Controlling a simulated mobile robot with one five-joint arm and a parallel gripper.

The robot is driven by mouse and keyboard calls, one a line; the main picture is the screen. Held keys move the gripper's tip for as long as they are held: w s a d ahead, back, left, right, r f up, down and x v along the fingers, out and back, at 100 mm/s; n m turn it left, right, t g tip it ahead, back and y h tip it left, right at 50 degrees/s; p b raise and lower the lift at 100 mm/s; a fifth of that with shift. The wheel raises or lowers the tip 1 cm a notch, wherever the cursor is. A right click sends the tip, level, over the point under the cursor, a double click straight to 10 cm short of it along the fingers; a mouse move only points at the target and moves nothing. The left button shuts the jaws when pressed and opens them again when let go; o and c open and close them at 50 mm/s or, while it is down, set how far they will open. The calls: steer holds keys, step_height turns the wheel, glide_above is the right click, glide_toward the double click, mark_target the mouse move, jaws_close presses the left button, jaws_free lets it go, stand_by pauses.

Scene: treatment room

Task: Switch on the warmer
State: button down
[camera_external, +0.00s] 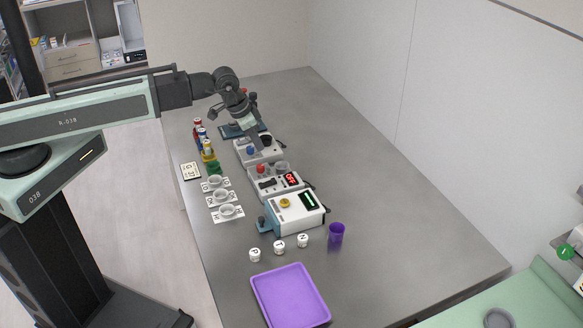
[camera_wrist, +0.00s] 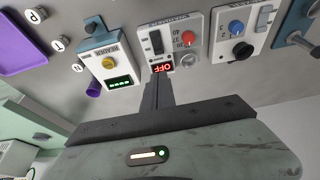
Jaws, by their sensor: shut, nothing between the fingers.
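The warmer (camera_external: 264,190) is a white box in the middle of a row of devices on the grey bench. It also shows in the wrist view (camera_wrist: 172,28), with a black rocker switch (camera_wrist: 156,42), a red knob (camera_wrist: 188,38) beside temperature numbers, and a round clear part. Its red display (camera_wrist: 162,68) reads OFF, upside down in that view. My gripper (camera_external: 259,147) is shut and empty, pointing down above the neighbouring device with the blue knob. In the wrist view, its fingers (camera_wrist: 156,84) overlap the picture just below the display; contact cannot be told.
The blue-knob device (camera_external: 250,160) stands behind the warmer. The reader (camera_external: 299,219), with a yellow button and green display, stands in front. Several white cups (camera_external: 227,211) and coloured bottles line the left. A purple tray (camera_external: 290,295) and purple cup (camera_external: 336,233) are nearer. The bench's right side is clear.

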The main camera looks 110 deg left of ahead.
mark_target(274, 179)
steer(key=shift+f, duration=0.1)
steer(key=b+x, duration=1.3)
steer(key=x, duration=0.1)
steer(key=shift+s+d+f+b, duration=0.15)
steer(key=shift+s+d+b, duration=0.15)
steer(key=shift+s+b, duration=0.05)
